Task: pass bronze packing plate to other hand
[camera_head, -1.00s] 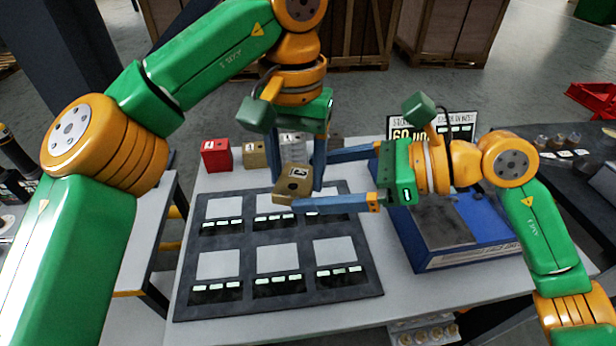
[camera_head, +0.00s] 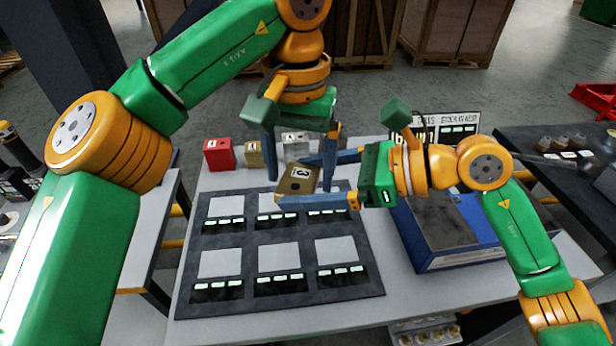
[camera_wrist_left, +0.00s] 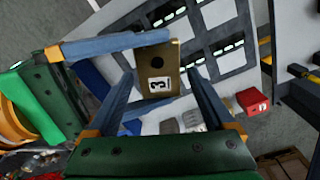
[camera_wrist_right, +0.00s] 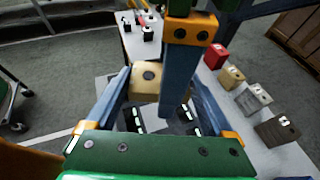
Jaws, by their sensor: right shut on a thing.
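The bronze packing plate (camera_head: 296,182), a bronze block with a dark hole and a white "3" label, is held above the dark board. My right gripper (camera_head: 308,180) reaches it from the right and is shut on it; it also shows in the right wrist view (camera_wrist_right: 146,82). My left gripper (camera_head: 300,182) points down from above, open, with a finger on either side of the plate. In the left wrist view the plate (camera_wrist_left: 158,70) shows between the spread left fingers, with a gap to each. One left finger partly hides the plate in the right wrist view.
A dark board (camera_head: 280,303) with several pale pads lies on the white table. Behind it stand a red block (camera_head: 218,154), a brass block (camera_head: 253,153) and a grey block (camera_head: 295,146). A blue case (camera_head: 470,258) and a sign (camera_head: 459,125) are at the right.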

